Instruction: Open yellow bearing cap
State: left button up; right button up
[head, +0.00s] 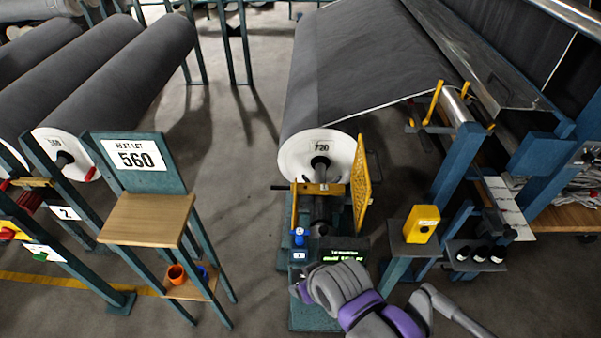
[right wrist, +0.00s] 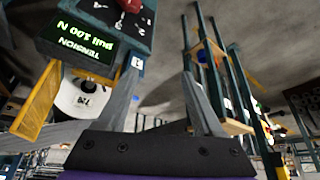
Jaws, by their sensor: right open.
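The yellow bearing cap (head: 318,188) lies across the dark shaft in front of the white end of the roll marked 720 (head: 303,160). It looks closed over the shaft. A dark handle sticks out at its left. I cannot make the cap out clearly in the right wrist view. My right arm, grey and purple, is low in the head view, nearer than the cap and below the tension display (head: 345,255). My right gripper (right wrist: 160,90) is open, with nothing between its fingers. My left gripper is not in view.
A yellow mesh guard (head: 361,186) stands right of the cap; it also shows in the right wrist view (right wrist: 38,100). A blue knob (head: 299,236) sits left of the shaft. A yellow box (head: 421,224) is on a post at right. A wooden-topped stand (head: 147,220) is at left.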

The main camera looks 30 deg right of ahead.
aim_at(303, 188)
jog(key=i+j+z, duration=0.1)
jog(key=i+j, duration=0.65)
jog(key=j, duration=0.15)
